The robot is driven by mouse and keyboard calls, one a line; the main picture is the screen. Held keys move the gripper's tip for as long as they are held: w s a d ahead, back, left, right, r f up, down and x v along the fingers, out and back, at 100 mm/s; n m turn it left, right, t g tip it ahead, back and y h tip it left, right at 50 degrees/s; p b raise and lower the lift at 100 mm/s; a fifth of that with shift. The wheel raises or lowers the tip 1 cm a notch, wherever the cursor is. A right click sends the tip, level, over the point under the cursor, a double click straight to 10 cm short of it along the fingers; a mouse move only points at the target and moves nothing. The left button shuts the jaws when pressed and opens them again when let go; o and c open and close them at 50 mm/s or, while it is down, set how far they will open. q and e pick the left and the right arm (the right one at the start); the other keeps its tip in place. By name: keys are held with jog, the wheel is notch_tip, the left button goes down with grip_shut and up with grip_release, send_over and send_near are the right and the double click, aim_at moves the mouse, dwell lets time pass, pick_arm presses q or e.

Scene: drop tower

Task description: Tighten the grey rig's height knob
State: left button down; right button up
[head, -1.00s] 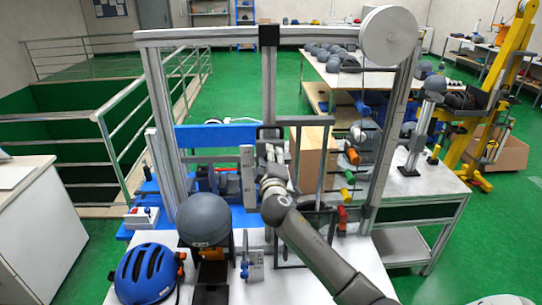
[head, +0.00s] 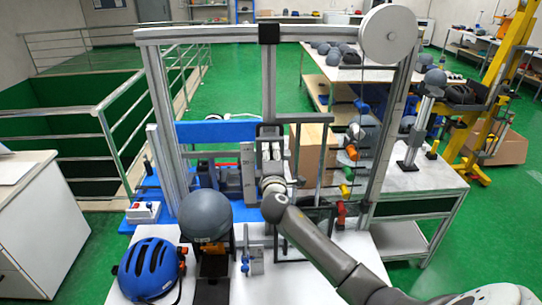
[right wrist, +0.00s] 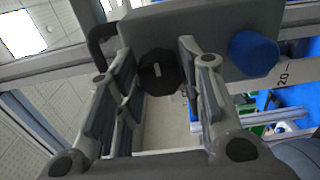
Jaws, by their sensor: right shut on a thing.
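The grey rig (head: 269,87) is a tall metal frame with a central post and a pale wheel at its upper right. My right gripper (head: 271,152) reaches in at the middle of the frame, beside the central carriage. In the right wrist view a black faceted knob (right wrist: 160,73) with a pale mark sits on a grey block. My right gripper (right wrist: 157,62) has one finger on each side of this knob and is shut on it. The knob is hidden in the head view. My left gripper is not in view.
A grey helmet (head: 205,215) and a blue helmet (head: 147,270) are at the front left. A blue round knob (right wrist: 253,52) is right of my fingers, near a scale marked 20. Coloured handles (head: 345,190) hang on the right side.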

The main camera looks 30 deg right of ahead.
jog(key=shift+r, duration=0.1)
jog(key=o, duration=1.1)
jog(key=shift+c, duration=0.2)
jog(key=v, duration=1.2)
